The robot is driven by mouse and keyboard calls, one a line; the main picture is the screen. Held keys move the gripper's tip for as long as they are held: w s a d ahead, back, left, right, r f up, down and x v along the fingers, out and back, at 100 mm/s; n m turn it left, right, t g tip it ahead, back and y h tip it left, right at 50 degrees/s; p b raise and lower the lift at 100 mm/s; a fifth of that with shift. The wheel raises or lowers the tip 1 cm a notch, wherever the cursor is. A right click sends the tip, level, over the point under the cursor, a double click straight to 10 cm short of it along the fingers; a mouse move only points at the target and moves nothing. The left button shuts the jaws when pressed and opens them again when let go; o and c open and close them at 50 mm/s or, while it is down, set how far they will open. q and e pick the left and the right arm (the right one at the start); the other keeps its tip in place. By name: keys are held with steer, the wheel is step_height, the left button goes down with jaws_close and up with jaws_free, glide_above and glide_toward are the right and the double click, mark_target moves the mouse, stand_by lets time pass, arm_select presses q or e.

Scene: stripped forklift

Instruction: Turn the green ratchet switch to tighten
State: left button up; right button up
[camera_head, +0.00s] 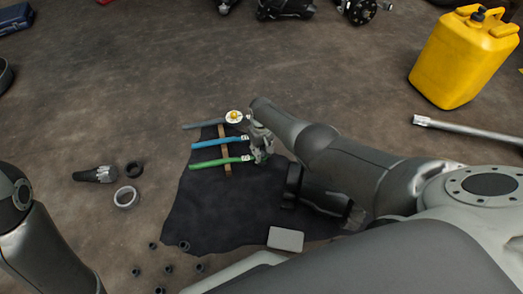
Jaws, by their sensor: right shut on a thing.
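The green ratchet (210,163) lies on a dark cloth (210,210), its handle pointing left and its head at the right end. A blue-handled ratchet (215,143) and a grey-handled one (204,125) lie behind it, roughly parallel. My right gripper (252,150) reaches in from the right and is at the head end of the green ratchet, shut on it as far as I can see. The fingers hide part of the head, and the switch is too small to make out. My left arm shows at the lower left, but its gripper is out of view.
A brown strip (225,150) runs across the handles. A white disc with a yellow centre (235,117) is behind the gripper. Rings (126,197) and small sockets (168,269) lie left of and on the cloth's edge. A yellow canister (462,60) stands far right.

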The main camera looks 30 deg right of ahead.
mark_target(262, 154)
steer(key=o, duration=1.1)
steer(key=shift+c, duration=0.2)
steer(key=shift+r, duration=0.15)
step_height(262, 154, up, 12)
stand_by(0.4)
